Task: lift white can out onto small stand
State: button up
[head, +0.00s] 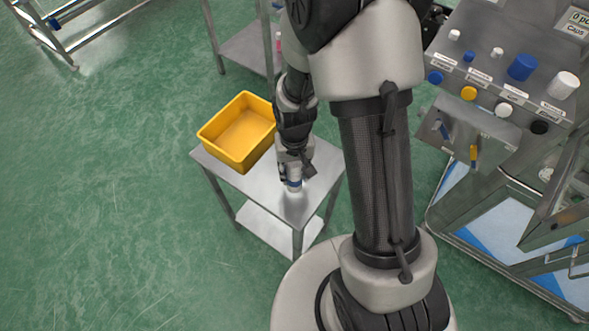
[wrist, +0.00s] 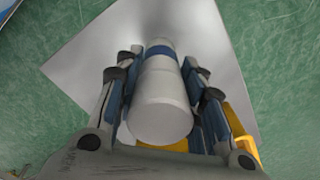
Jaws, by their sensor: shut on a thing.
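The white can (wrist: 160,100) has a blue band near its far end and is between the fingers of my gripper (wrist: 158,75) in the wrist view. My gripper is shut on it. In the head view the can (head: 294,186) shows below my gripper (head: 296,172), upright over the small stand (head: 265,196), a metal table with a lower shelf. The can's lower end is at or just above the top; I cannot tell if it touches. The stand top also fills much of the wrist view (wrist: 85,65).
A yellow bin (head: 240,130) sits on the stand's left part, beside my arm. A metal machine with caps and knobs (head: 500,75) stands at the right. Another metal shelf (head: 240,45) is behind the stand.

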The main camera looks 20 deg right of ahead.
jog(key=shift+s+f+b, duration=0.1)
jog(key=shift+f+b, duration=0.3)
jog(key=shift+f, duration=0.1)
dwell(0.3)
jog(key=o, duration=1.2)
notch_tip(320, 180, up, 12)
jog(key=shift+r, duration=0.1)
jog(key=s+r+t, duration=0.1)
jog(key=s+r, duration=0.4)
jog(key=s+r+n+t, duration=0.1)
jog(key=s+r+t, duration=0.1)
jog(key=s+r, duration=0.3)
jog(key=s+r+t, duration=0.1)
jog(key=s+r, duration=0.4)
jog(key=r, duration=0.1)
jog(key=shift+r+n+t, duration=0.2)
jog(key=shift+n+t, duration=0.1)
jog(key=shift+n, duration=0.1)
